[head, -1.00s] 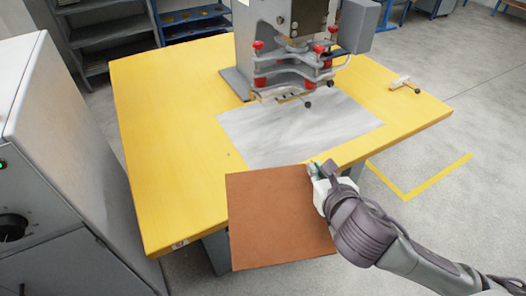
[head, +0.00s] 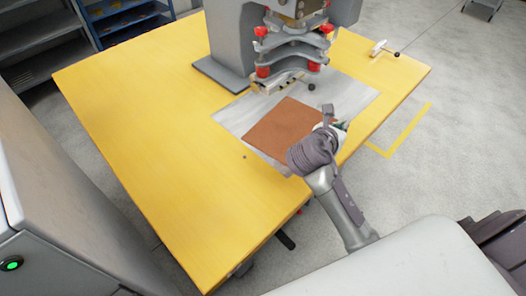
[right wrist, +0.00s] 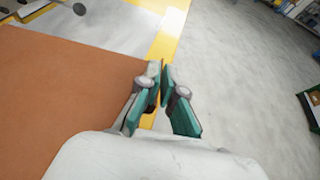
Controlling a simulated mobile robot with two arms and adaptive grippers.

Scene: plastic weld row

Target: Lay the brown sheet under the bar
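The brown sheet (head: 284,128) is over the light grey plate (head: 232,118) on the yellow table, its far corner a little in front of the bar (head: 276,84). I cannot tell if it touches the plate. The bar hangs low on the welding press. My right gripper (head: 338,127) is at the sheet's right corner. In the right wrist view its fingertips (right wrist: 163,76) are closed together at the edge of the sheet (right wrist: 70,95), pinching it. My left gripper is not in view.
The yellow table (head: 140,110) is clear on the left. The grey press (head: 238,45) with red knobs stands at the back. A small T-handled tool (head: 379,47) lies at the table's right. A grey cabinet (head: 60,190) stands at the left.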

